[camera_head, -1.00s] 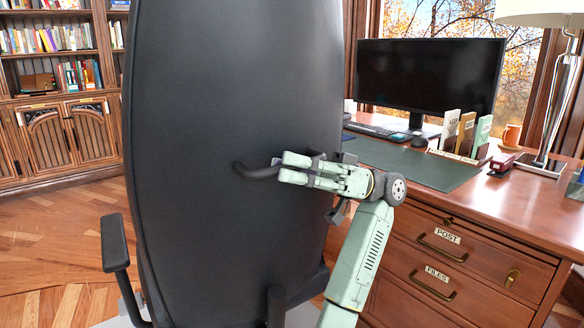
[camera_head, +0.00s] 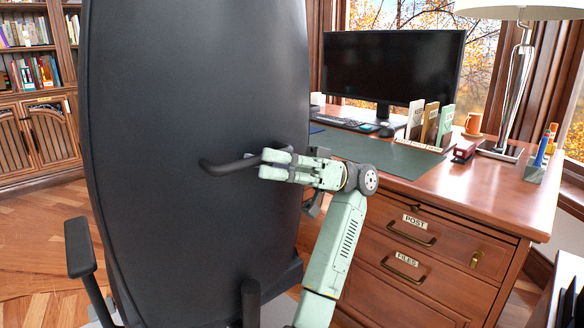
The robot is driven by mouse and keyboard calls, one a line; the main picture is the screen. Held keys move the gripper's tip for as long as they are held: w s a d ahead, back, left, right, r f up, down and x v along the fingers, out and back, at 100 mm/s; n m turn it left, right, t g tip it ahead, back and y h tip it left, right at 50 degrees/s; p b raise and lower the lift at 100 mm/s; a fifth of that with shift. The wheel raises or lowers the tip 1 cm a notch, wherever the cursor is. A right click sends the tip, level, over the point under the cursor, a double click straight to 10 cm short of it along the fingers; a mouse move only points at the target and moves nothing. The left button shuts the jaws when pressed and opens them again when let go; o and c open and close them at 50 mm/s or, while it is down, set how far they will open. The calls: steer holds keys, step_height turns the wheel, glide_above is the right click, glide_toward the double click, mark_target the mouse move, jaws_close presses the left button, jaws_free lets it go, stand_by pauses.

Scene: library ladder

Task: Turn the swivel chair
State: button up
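The black swivel chair (camera_head: 190,110) stands with its tall back toward me and fills the left middle of the view. A dark curved handle (camera_head: 226,168) sticks out from the middle of the chair back. My gripper (camera_head: 268,165) is at the right part of this handle, with its pale green fingers around it. The fingers appear closed on the handle, though the far finger is partly hidden. The chair's left armrest (camera_head: 80,247) shows at the lower left. The seat is mostly hidden behind the back.
A wooden desk (camera_head: 490,195) with drawers stands close on the right of the chair. It holds a monitor (camera_head: 390,66), a lamp (camera_head: 515,80) and a pen holder (camera_head: 536,172). A bookcase (camera_head: 40,130) stands far left. Wooden floor (camera_head: 30,225) is open at the left.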

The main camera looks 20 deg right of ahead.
steer(key=v, duration=1)
steer(key=shift+f, duration=0.1)
stand_by(0.5)
